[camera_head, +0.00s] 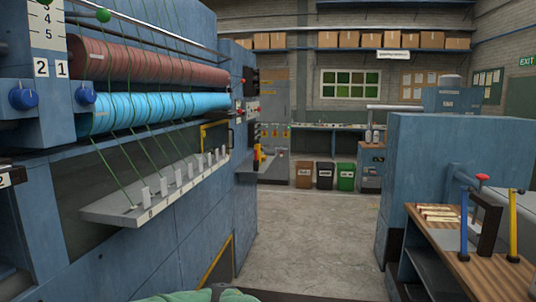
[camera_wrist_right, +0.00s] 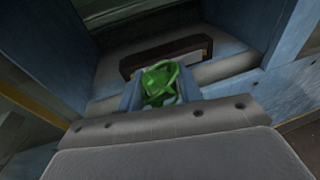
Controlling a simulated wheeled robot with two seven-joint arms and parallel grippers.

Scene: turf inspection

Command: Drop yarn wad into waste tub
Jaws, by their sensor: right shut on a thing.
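A bright green tangled yarn wad (camera_wrist_right: 160,84) shows in the right wrist view. My right gripper (camera_wrist_right: 160,92) is shut on it, with a finger on each side of the wad. In the head view several bins stand on the floor at the far end of the aisle: a brown one (camera_head: 304,175), a black one (camera_head: 324,176) and a green one (camera_head: 346,177). Their labels are too small to read, so I cannot tell which is the waste tub. Neither gripper shows in the head view, and my left gripper is not in view.
A blue machine with a red-brown roller (camera_head: 150,62), a blue roller (camera_head: 150,108) and green yarns lines the left. A wooden-topped bench (camera_head: 480,270) and blue cabinet (camera_head: 450,180) stand at right. The concrete floor (camera_head: 300,235) between them is clear.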

